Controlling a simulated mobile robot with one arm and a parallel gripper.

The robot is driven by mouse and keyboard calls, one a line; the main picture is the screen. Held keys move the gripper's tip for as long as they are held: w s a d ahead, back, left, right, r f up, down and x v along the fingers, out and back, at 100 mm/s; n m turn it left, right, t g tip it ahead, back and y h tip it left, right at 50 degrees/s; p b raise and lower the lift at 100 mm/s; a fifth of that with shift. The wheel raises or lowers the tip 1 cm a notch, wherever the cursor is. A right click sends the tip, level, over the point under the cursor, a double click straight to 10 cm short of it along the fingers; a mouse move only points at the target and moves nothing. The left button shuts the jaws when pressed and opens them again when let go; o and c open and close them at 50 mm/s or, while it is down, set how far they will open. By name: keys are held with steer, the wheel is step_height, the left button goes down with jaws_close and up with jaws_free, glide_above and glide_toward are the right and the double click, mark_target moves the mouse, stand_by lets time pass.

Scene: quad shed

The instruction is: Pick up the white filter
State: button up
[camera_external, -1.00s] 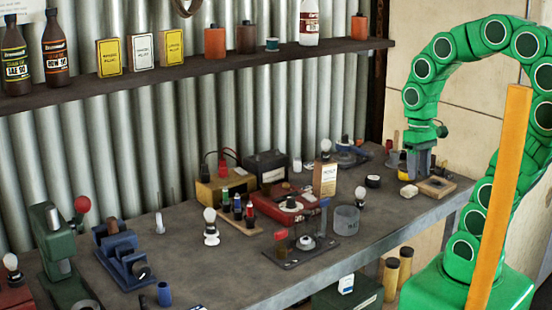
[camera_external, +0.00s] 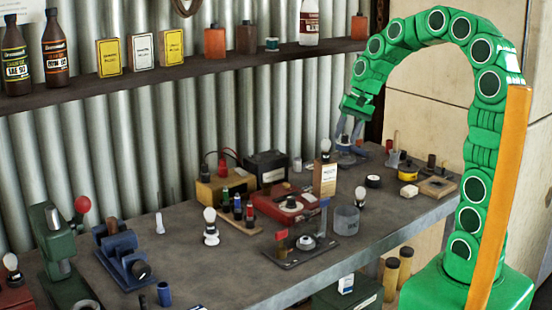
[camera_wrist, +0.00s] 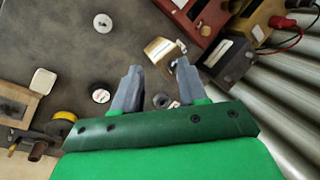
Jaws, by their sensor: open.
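A box with a white label (camera_external: 141,51), the likeliest white filter, stands upright on the wall shelf between two yellow-labelled boxes. Its print is too small to read surely. My gripper (camera_external: 349,130) is far to its right, pointing down above the back right of the bench. In the wrist view my gripper (camera_wrist: 156,82) is open and empty, its two grey fingers apart. The box with the white label does not show in the wrist view.
The shelf (camera_external: 230,66) also holds dark bottles (camera_external: 56,48) and small containers. Corrugated metal wall (camera_external: 290,100) stands close behind.

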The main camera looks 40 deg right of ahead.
steer(key=w+d+f+m+t+y, duration=0.1)
steer(key=w+m, duration=0.2)
steer(key=w, duration=0.3)
steer(key=w+d+f+m, duration=0.2)
steer(key=w, duration=0.3)
steer(key=m+t+y, duration=0.2)
steer(key=m, duration=1)
glide_toward(298, 159)
steer(key=x, duration=0.4)
steer(key=shift+w+r, duration=0.1)
steer(key=shift+w, duration=0.35)
steer(key=shift+x, duration=1.5)
steer(key=shift+s+f+x, duration=0.1)
steer(key=shift+s+x, duration=0.05)
steer(key=shift+x, duration=1.1)
steer(key=shift+s+f+x, duration=0.1)
steer(key=shift+x, duration=1.1)
steer(key=shift+d, duration=0.1)
steer(key=c, duration=0.7)
steer(key=shift+r, duration=0.15)
